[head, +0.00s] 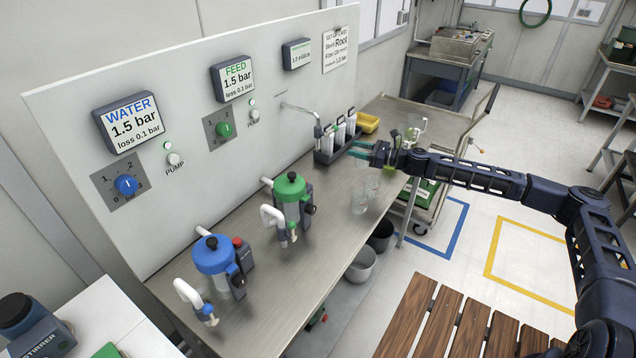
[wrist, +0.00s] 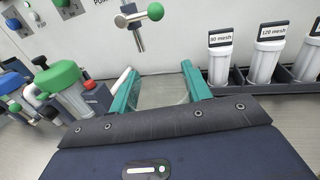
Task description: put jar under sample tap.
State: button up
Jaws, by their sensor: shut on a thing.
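My gripper (head: 358,148) reaches over the bench from the right, its teal fingers pointing left towards the panel. In the wrist view the two fingers (wrist: 160,84) are spread around a clear glass jar (wrist: 163,93) and shut on it. The jar is see-through and its lower part is hidden by my gripper. The sample tap (head: 318,131) hangs from a thin pipe off the panel, left of my fingertips. In the wrist view the tap (wrist: 139,38), with a green knob, stands beyond the jar at the top; the jar is not under its spout.
Green (head: 291,190) and blue (head: 214,256) pump units stand nearer.

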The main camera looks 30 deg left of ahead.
jog(key=shift+s+f+n+g+h, duration=0.7)
jog(key=shift+s+n+g+h, duration=1.7)
jog(key=shift+s+n+g, duration=1.4)
jog(key=shift+m+g, duration=0.5)
jog(key=shift+g, duration=0.2)
jog(key=a+f, duration=0.2)
jog(key=a, duration=0.1)
jog(key=a+f, duration=0.1)
jog(key=a, duration=0.3)
jog(key=a+f, duration=0.2)
jog(key=a, duration=0.2)
jog(key=shift+s+a+f, duration=0.2)
jog(key=shift+f, duration=0.15)
jog(key=shift+a+f, duration=1.05)
jog(key=shift+a, duration=0.3)
jog(key=shift+f, duration=0.1)
jog(key=o, duration=1)
jog(key=shift+c, duration=0.2)
